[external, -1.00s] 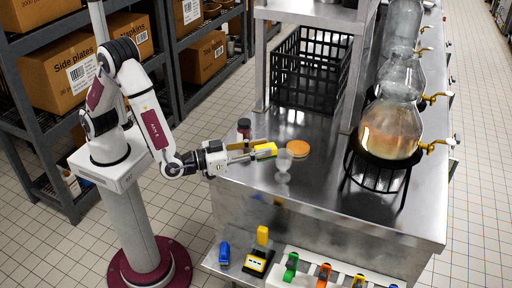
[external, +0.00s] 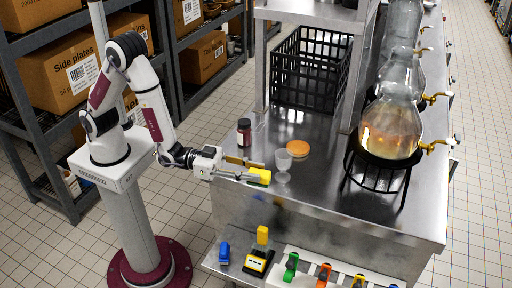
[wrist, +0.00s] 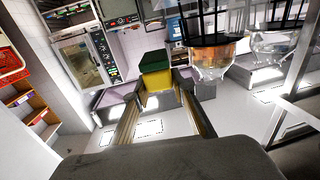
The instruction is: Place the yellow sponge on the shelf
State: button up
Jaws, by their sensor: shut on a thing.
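The yellow sponge (external: 260,177) has a green side and is held at the tips of my gripper (external: 250,173), at the counter's near left edge. In the wrist view the sponge (wrist: 157,82) shows as a yellow and green block between the fingertips of my gripper (wrist: 158,103). My gripper is shut on it. It appears to be held clear of the steel counter (external: 330,205). A raised steel shelf (external: 305,13) stands over the back of the counter; only part of its top is in view.
A dark jar (external: 243,132), a clear glass cup (external: 283,164) and an orange disc (external: 298,147) stand near the sponge. A black crate (external: 310,68) sits under the raised shelf. Glass vessels (external: 390,130) line the right. Small coloured items (external: 258,262) lie on a low ledge in front.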

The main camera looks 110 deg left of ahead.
aim_at(259, 170)
jog(key=shift+s+d+f+m+h, duration=0.4)
jog(key=shift+s+d+m+h, duration=0.1)
jog(key=shift+h, duration=0.3)
jog(key=shift+s+a+h, duration=0.15)
jog(key=shift+s+a, duration=0.4)
jog(key=shift+a, duration=0.2)
jog(key=shift+s+a+h, duration=0.15)
jog(key=shift+s+a, duration=0.35)
jog(key=shift+a, duration=0.25)
jog(key=shift+d, duration=0.15)
